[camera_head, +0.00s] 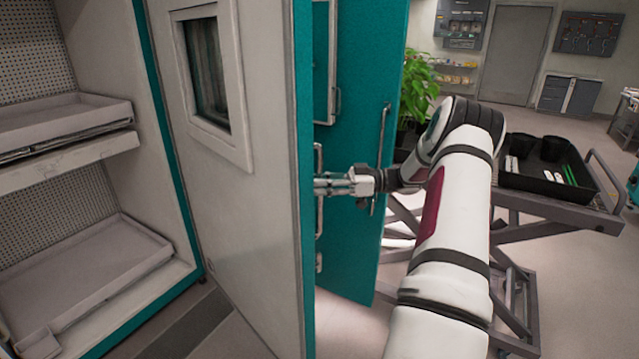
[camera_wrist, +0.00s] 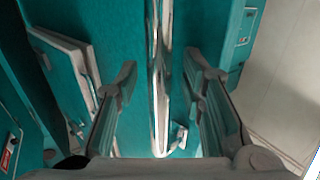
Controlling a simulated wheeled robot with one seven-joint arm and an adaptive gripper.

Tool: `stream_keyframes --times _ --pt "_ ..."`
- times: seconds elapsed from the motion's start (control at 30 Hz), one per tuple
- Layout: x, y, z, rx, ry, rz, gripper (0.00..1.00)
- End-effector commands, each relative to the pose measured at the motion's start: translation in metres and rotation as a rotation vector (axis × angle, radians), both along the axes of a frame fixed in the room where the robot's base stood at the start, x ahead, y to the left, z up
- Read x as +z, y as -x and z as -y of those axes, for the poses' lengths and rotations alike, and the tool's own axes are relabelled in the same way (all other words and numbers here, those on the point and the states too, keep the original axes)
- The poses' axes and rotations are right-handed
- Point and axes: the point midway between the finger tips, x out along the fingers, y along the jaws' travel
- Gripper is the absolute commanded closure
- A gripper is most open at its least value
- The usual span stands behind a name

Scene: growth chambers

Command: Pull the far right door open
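In the head view a white-lined chamber door with a window (camera_head: 212,80) stands swung out, its teal edge (camera_head: 304,120) toward me. Behind it is another teal door panel (camera_head: 352,110) with a long vertical handle (camera_head: 382,140). No finger clearly touches the bar.
An open chamber with white shelf trays (camera_head: 75,270) is at the left. A trolley with a black tray (camera_head: 550,180) stands close to the right of my arm, and a green plant (camera_head: 418,85) is behind.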

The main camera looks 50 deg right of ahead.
Motion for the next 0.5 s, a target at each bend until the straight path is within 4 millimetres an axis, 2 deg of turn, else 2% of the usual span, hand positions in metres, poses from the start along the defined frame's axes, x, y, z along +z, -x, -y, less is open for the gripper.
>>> stream_keyframes --times 0.17,0.5 --pt "0.000 0.010 0.011 -0.003 0.002 -0.001 0.64" --pt "-0.001 0.057 0.059 -0.003 0.001 -0.001 0.64"
